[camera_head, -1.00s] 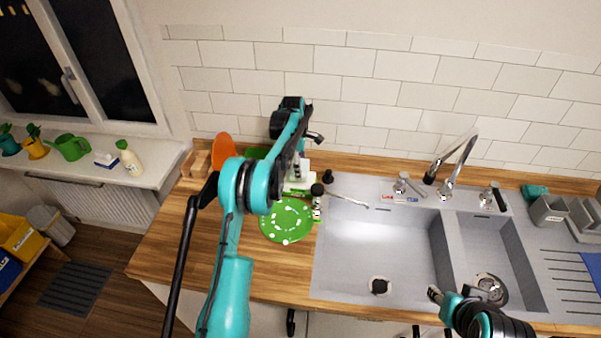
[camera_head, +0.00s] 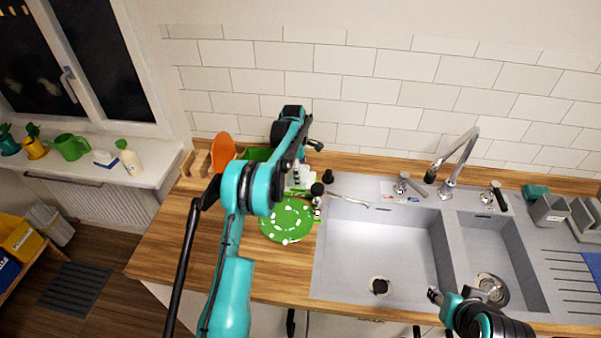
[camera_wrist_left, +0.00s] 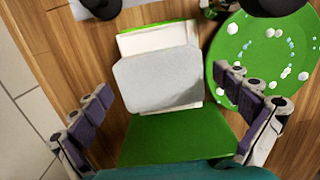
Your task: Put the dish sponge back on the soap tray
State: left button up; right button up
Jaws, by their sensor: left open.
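My left gripper (camera_wrist_left: 168,85) is open, its purple-padded fingers wide apart in the left wrist view. Between them are a pale grey slab (camera_wrist_left: 158,82), a white block with a green edge (camera_wrist_left: 158,37) behind it, and a flat green piece (camera_wrist_left: 180,140) nearest me. I cannot tell for sure which is the dish sponge and which the soap tray. In the head view a green piece (camera_head: 257,153) and white items (camera_head: 298,180) show at the back of the counter, partly behind my left arm. My right gripper (camera_head: 436,295) is at the sink's front edge; its jaw opening is unclear.
A green plate with white specks (camera_head: 287,222) lies on the wooden counter (camera_head: 170,235), left of the double sink (camera_head: 370,245). An orange item (camera_head: 222,150) stands behind my left arm. A teal item (camera_head: 536,192) and grey holders (camera_head: 551,211) are right of the taps.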

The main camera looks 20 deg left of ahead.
pick_arm(q)
jog(key=shift+a+r, duration=0.1)
jog(key=shift+r, duration=0.5)
notch_tip(320, 180, up, 11)
jog(key=p, duration=0.2)
jog(key=s+d+r+m+t, duration=0.2)
jog(key=s+d+r+m, duration=0.25)
jog(key=s+r, duration=0.3)
jog(key=s+d+r+m+t, duration=0.1)
jog(key=s+d+r+m, duration=0.2)
jog(key=s+r+m, duration=0.4)
jog(key=s+d+f+m+t, duration=0.1)
jog(key=s+f+m, duration=0.1)
jog(key=s, duration=0.5)
jog(key=s+d+f+m+t, duration=0.1)
jog(key=s+d+f+m, duration=0.1)
jog(key=s, duration=0.6)
jog(key=s+d+f+m+t+y, duration=0.1)
jog(key=s+f+m, duration=0.3)
jog(key=s, duration=0.4)
jog(key=shift+s+d+f+m+t, duration=0.25)
jog(key=shift+d+m+t, duration=0.25)
jog(key=shift+d+m, duration=0.25)
jog(key=shift+f+b, duration=0.1)
jog(key=shift+b, duration=0.2)
